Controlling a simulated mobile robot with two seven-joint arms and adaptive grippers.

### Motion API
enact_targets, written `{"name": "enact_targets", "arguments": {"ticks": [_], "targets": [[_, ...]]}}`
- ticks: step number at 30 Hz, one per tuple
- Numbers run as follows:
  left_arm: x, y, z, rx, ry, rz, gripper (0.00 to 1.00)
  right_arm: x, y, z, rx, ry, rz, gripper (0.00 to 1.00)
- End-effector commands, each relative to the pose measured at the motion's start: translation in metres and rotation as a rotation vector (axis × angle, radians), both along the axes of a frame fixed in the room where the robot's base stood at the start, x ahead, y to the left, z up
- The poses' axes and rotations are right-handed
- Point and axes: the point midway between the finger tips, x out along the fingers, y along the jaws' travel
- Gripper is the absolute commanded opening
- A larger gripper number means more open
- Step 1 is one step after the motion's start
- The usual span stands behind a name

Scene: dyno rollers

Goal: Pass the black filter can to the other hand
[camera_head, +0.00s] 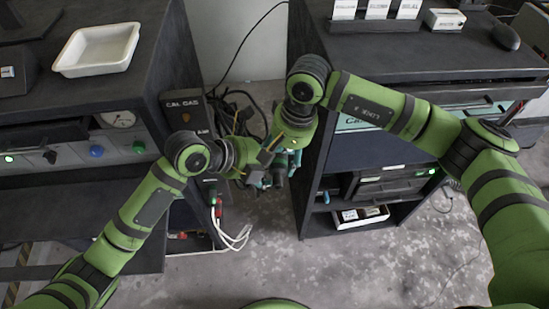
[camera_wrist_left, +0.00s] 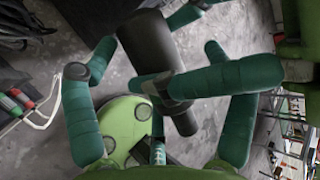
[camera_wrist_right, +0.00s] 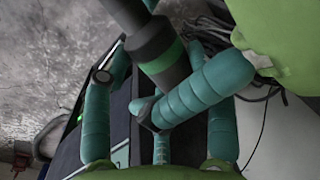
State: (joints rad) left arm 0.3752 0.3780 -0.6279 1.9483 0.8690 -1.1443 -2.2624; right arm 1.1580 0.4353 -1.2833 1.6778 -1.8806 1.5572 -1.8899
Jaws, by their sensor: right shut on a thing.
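The black filter can (camera_wrist_left: 155,50) is a dark cylinder between the two hands in the left wrist view. In the right wrist view the can (camera_wrist_right: 152,45) shows a green band. My right gripper (camera_head: 288,155) is shut on it and holds it in the air above the floor. My left gripper (camera_head: 262,168) is close against the right hand. Its teal fingers are spread open, with the can between them in the left wrist view. Overlapping fingers hide part of the can, and I cannot tell whether a left finger touches it. In the head view the hands mostly hide it.
A dark bench with a white tray (camera_head: 97,50) and gauge panel stands at left. A dark cabinet (camera_head: 345,135) with shelves stands at right. Cables and red-tipped leads (camera_head: 235,238) lie near the left bench. The grey floor (camera_head: 330,265) in front is clear.

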Motion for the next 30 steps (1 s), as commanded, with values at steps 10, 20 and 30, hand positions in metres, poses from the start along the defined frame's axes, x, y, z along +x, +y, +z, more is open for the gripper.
{"name": "enact_targets", "arguments": {"ticks": [10,20,30], "targets": [[0.000,-0.002,0.003,-0.007,-0.003,-0.002,0.23,-0.001,0.002,0.000,0.006,0.001,0.003,0.85],[-0.001,-0.001,0.001,-0.004,0.001,-0.003,0.23,0.000,0.002,0.002,0.005,-0.002,0.003,0.85],[-0.001,0.000,0.000,-0.001,0.001,-0.002,0.23,0.001,-0.007,0.052,0.005,-0.006,0.003,0.85]]}}
